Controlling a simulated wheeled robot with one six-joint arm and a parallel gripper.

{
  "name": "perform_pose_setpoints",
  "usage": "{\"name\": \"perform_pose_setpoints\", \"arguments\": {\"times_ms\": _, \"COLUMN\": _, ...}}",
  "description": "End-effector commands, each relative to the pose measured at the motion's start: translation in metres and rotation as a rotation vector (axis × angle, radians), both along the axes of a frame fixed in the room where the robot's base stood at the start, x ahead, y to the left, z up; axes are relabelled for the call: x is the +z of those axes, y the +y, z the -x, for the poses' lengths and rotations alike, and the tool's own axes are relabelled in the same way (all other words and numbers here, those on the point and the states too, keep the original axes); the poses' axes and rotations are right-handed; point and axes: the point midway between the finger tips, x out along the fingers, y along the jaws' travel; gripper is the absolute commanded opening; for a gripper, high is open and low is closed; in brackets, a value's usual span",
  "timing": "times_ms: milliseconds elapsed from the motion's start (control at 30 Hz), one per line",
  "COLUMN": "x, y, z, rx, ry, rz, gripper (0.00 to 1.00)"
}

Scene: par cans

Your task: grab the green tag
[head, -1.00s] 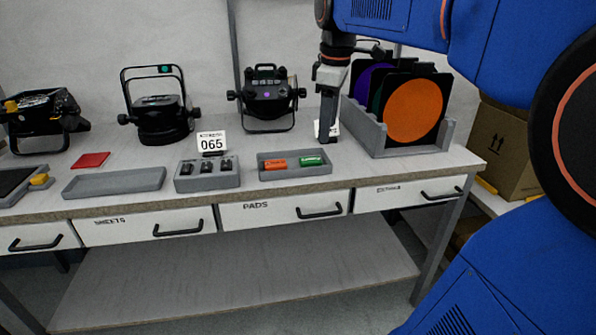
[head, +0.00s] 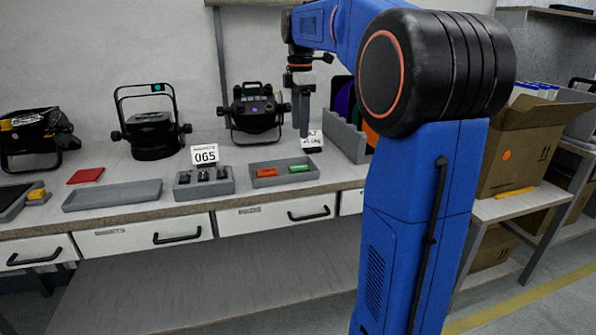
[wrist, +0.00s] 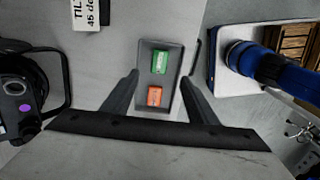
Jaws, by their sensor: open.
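The green tag (head: 300,168) lies in the right part of a shallow grey tray (head: 281,183) on the bench. An orange tag (head: 266,173) lies beside it on the left. In the wrist view the green tag (wrist: 159,62) is farther up in the tray (wrist: 148,49), with the orange tag (wrist: 154,96) below it. My gripper (head: 304,134) points down above the bench, behind the tray in the head view. In the wrist view its two fingers (wrist: 160,78) are spread apart and empty, appearing on either side of the tray. Nothing hides the green tag.
A stage light (head: 253,112) stands behind. A grey filter rack (head: 347,137) is to the right, partly hidden by my arm. An empty grey tray (head: 112,195) lies farther left.

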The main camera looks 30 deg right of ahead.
Motion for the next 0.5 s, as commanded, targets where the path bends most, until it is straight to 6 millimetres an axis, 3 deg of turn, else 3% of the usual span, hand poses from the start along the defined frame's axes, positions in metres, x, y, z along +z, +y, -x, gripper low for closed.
{"name": "perform_pose_setpoints", "arguments": {"times_ms": 300, "x": -0.054, "y": 0.0, "z": 0.0, "rx": -0.001, "ry": 0.001, "rz": 0.0, "gripper": 0.53}}
{"name": "perform_pose_setpoints", "arguments": {"times_ms": 500, "x": -0.071, "y": 0.0, "z": 0.0, "rx": -0.001, "ry": 0.0, "rz": 0.0, "gripper": 0.53}}
